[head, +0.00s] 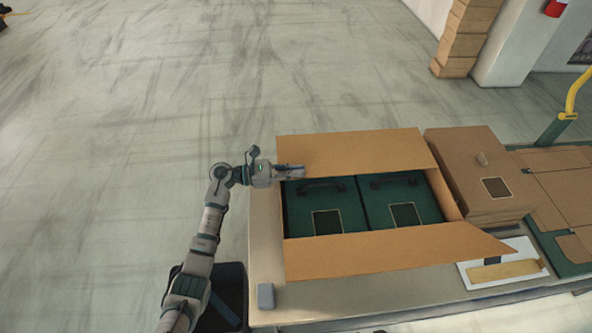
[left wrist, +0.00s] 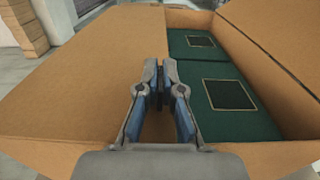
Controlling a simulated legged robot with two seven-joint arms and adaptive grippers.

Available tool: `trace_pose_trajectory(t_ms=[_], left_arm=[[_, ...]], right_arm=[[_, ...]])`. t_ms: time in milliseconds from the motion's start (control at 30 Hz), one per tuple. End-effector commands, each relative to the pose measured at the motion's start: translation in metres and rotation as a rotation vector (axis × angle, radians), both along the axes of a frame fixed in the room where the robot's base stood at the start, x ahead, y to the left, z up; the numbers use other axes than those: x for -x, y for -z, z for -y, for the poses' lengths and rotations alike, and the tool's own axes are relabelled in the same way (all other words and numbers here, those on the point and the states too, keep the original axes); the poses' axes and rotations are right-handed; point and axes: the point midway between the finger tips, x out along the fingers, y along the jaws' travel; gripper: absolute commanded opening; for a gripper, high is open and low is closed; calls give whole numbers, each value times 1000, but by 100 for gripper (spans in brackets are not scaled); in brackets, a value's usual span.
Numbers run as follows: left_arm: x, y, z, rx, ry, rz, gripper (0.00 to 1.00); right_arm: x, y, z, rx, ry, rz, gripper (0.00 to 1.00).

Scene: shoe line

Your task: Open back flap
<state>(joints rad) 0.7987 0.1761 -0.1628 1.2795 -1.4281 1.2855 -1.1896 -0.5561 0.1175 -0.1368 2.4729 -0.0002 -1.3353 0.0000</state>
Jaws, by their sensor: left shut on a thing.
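The open cardboard box stands on the table. Its back flap (head: 350,152) is on the far side and leans outward, away from the opening; it fills the left of the left wrist view (left wrist: 85,85). My left gripper (head: 302,172) reaches in from the left, at the near left part of this flap by the box's back edge. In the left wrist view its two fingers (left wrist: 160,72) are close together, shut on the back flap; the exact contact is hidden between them. The front flap (head: 390,250) is folded outward. My right gripper is not in view.
Two green shoe boxes (head: 300,218) (head: 433,208) with dark square labels lie inside the box. A closed brown box (head: 470,160) stands at its right. A small grey block (head: 265,296) sits at the table's front left. The floor beyond is clear.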

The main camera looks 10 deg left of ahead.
Motion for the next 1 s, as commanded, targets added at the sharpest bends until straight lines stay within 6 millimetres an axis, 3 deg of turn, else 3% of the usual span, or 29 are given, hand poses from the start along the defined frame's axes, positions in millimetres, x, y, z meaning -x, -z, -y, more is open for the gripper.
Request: trace_pose_trajectory(t_ms=[200, 533, 800, 1000], left_arm=[[-1, -4, 0, 4, 0, -16, 0], [-8, -36, -2, 35, -3, -183, 0], [-22, -66, -5, 76, -6, -382, 0], [-33, -81, -8, 100, -5, -503, 0]], right_arm=[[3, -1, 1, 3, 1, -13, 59], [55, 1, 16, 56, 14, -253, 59], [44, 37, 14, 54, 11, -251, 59], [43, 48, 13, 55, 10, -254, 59]])
